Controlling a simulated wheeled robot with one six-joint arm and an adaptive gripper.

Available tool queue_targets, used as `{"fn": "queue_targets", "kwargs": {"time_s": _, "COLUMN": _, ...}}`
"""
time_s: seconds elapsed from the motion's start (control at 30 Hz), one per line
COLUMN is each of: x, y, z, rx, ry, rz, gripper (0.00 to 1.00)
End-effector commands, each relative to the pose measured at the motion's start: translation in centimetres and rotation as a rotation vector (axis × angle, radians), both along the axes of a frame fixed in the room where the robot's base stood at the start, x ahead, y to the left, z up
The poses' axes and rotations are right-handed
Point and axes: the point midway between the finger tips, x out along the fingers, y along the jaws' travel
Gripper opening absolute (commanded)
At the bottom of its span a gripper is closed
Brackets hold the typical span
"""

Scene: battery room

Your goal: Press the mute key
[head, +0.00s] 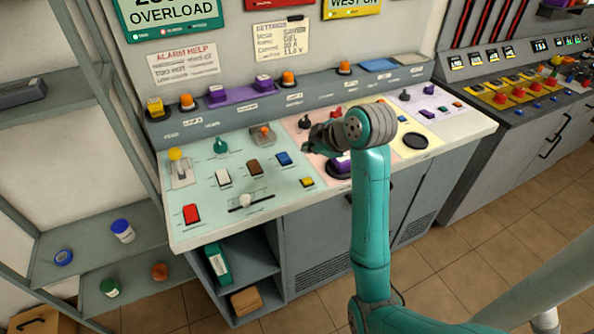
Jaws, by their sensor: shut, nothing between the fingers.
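A control panel (205,220) with coloured keys, knobs and levers fills the middle of the head view. I cannot tell which key is the mute key, as the small labels are unreadable. My gripper (312,142) is over the pink middle section of the panel, shut and empty. I cannot tell whether the gripper touches anything. Part of the pink section is hidden behind my arm.
On the green section are a red key (191,214), a white key (222,178), a brown key (254,166), a blue key (284,158) and a yellow-knobbed lever (176,156). Buttons line the raised back ledge (320,91). A shelf rack (60,100) stands left, another console (520,125) right.

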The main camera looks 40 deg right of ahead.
Motion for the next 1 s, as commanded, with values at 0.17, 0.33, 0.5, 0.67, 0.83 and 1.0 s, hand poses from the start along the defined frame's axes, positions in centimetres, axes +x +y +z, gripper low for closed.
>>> {"fn": "queue_targets", "kwargs": {"time_s": 0.17, "x": 0.0, "y": -0.1, "z": 0.1, "rx": -0.001, "ry": 0.002, "rz": 0.001, "gripper": 0.00}}
{"fn": "queue_targets", "kwargs": {"time_s": 0.33, "x": 0.0, "y": -0.1, "z": 0.1, "rx": -0.001, "ry": 0.001, "rz": 0.001, "gripper": 0.00}}
{"fn": "queue_targets", "kwargs": {"time_s": 0.5, "x": 0.0, "y": -0.1, "z": -0.6, "rx": 0.000, "ry": 0.003, "rz": 0.000, "gripper": 0.00}}
{"fn": "queue_targets", "kwargs": {"time_s": 0.67, "x": 0.0, "y": 0.0, "z": -2.2, "rx": 0.002, "ry": 0.005, "rz": -0.001, "gripper": 0.00}}
{"fn": "queue_targets", "kwargs": {"time_s": 0.83, "x": -0.1, "y": 0.0, "z": -4.3, "rx": 0.002, "ry": 0.005, "rz": 0.000, "gripper": 0.00}}
{"fn": "queue_targets", "kwargs": {"time_s": 1.0, "x": -0.1, "y": 0.0, "z": -6.4, "rx": 0.001, "ry": 0.003, "rz": 0.000, "gripper": 0.00}}
